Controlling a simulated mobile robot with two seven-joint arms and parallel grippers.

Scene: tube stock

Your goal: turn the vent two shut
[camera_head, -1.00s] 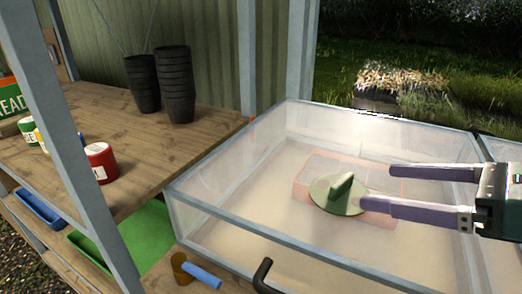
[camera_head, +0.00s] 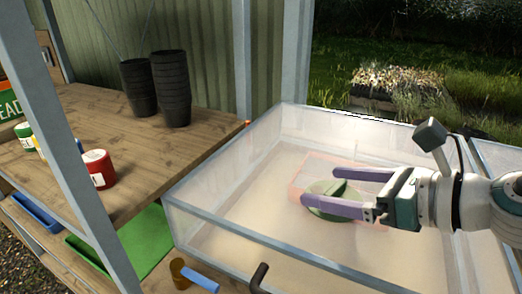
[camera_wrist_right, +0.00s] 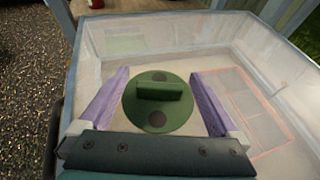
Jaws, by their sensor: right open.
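The vent is a round green disc (camera_head: 346,213) with a raised bar-shaped handle (camera_head: 338,188), set on the clear lid of the cold frame. In the right wrist view the disc (camera_wrist_right: 178,119) shows two dark round spots, and its bar handle (camera_wrist_right: 160,91) lies nearly crosswise in the picture. My right gripper (camera_head: 319,186) is open, with its purple fingers on either side of the handle. In the wrist view the fingers stand apart from the handle; I cannot tell how high they are above the lid. In the head view the near finger hides part of the disc. My left gripper is not in view.
The clear cold frame (camera_head: 215,228) has raised pale edges. A wooden shelf (camera_head: 90,120) at the left holds black pots (camera_head: 172,88) and a red tin (camera_head: 99,169). A black bent handle (camera_head: 259,277) and a blue-handled tool (camera_head: 200,277) are at the front.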

